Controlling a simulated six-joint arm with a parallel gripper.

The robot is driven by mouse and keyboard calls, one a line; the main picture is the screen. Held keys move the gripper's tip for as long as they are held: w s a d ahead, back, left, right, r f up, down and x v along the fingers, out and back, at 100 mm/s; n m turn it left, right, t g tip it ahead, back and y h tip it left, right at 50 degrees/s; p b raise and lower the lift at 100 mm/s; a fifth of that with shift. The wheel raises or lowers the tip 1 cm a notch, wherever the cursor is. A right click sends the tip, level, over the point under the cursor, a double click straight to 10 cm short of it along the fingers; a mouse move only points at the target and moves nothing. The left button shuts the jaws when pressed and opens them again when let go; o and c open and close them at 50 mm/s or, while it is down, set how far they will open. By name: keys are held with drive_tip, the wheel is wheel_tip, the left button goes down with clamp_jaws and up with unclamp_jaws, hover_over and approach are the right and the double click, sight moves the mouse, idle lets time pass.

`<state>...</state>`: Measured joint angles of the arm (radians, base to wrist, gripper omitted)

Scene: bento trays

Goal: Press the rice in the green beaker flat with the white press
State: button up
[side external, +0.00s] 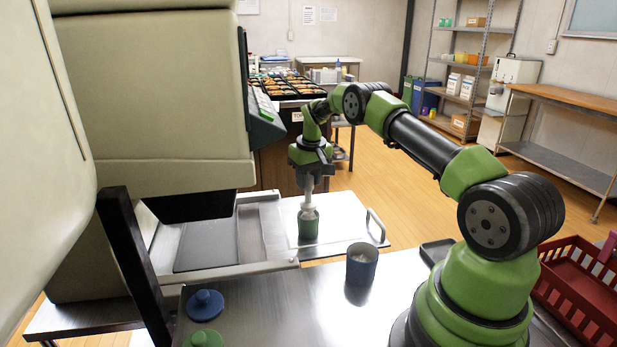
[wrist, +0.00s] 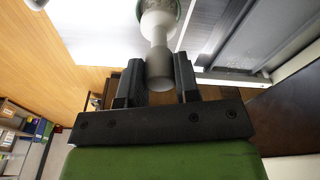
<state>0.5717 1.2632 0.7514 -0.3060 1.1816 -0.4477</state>
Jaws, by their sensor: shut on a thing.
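The green beaker (side external: 308,228) stands upright on a pale board beside the large beige machine. The white press (side external: 309,196) is upright, its lower end at the mouth of the green beaker. In the wrist view, my gripper (wrist: 159,72) is shut on the handle of the white press (wrist: 158,58), one finger on each side. The green rim of the beaker (wrist: 179,10) shows around the press head at the top of that view. My gripper (side external: 312,180) is directly above the beaker in the side view. How far the press reaches into the rice cannot be told.
A blue-grey beaker (side external: 362,268) with pale contents stands on the metal counter (side external: 290,310). A blue knobbed lid-like piece (side external: 205,306) and a green one (side external: 205,340) lie at the front left. The beige machine (side external: 150,100) fills the left. A red basket (side external: 580,290) is at right.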

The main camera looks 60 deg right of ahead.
sight(309, 190)
drive_tip(key=shift+f, duration=1.5)
drive_tip(key=shift+f, duration=0.3)
drive_tip(key=shift+f, duration=0.6)
idle(1.8)
idle(1.1)
drive_tip(key=shift+r, duration=3.85)
drive_tip(key=shift+r, duration=2)
